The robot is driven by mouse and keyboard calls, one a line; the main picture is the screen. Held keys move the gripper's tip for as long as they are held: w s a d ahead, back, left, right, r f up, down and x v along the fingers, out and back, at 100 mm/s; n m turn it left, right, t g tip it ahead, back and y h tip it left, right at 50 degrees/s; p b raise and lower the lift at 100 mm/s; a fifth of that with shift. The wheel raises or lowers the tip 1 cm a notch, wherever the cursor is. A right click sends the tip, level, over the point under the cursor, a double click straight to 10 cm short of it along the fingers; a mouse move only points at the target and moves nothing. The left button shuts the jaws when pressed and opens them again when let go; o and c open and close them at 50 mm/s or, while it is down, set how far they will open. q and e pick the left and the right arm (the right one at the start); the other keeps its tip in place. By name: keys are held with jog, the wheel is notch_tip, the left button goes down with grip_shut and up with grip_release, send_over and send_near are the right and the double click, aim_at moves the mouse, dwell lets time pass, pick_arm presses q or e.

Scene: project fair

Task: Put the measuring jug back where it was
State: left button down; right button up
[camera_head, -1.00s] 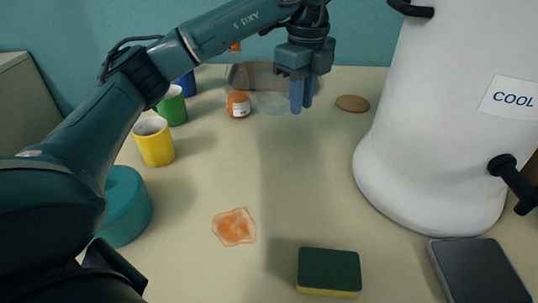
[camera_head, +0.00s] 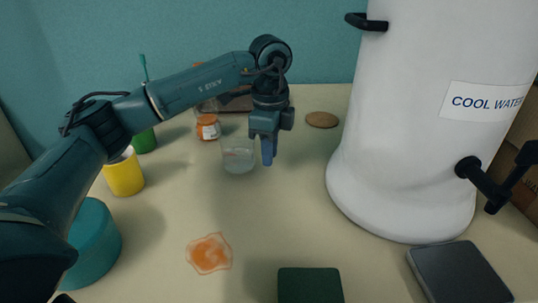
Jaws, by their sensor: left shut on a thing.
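The measuring jug (camera_head: 238,158) is a small clear vessel in the middle of the head view, just left of my left gripper's fingers. My left gripper (camera_head: 267,151) points down and is shut on the jug at its right side. The jug looks upright; I cannot tell whether its base touches the table. Its handle is hidden or too faint to make out. My right gripper is not in view.
The white water dispenser (camera_head: 405,130) with a black tap stands right. An orange jar (camera_head: 208,128), yellow cup (camera_head: 124,174) and teal round container (camera_head: 92,245) are left. A cork disc (camera_head: 322,120) lies behind. An orange spill (camera_head: 209,254), green sponge (camera_head: 310,286) and grey slab (camera_head: 460,274) are in front.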

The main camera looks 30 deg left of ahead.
pick_arm(q)
jog(key=shift+f, duration=0.75)
jog(key=shift+f, duration=0.1)
jog(key=c, duration=1.3)
grip_release()
notch_tip(320, 180, up, 12)
jog(key=shift+r+p, duration=0.1)
jog(key=shift+p, duration=0.3)
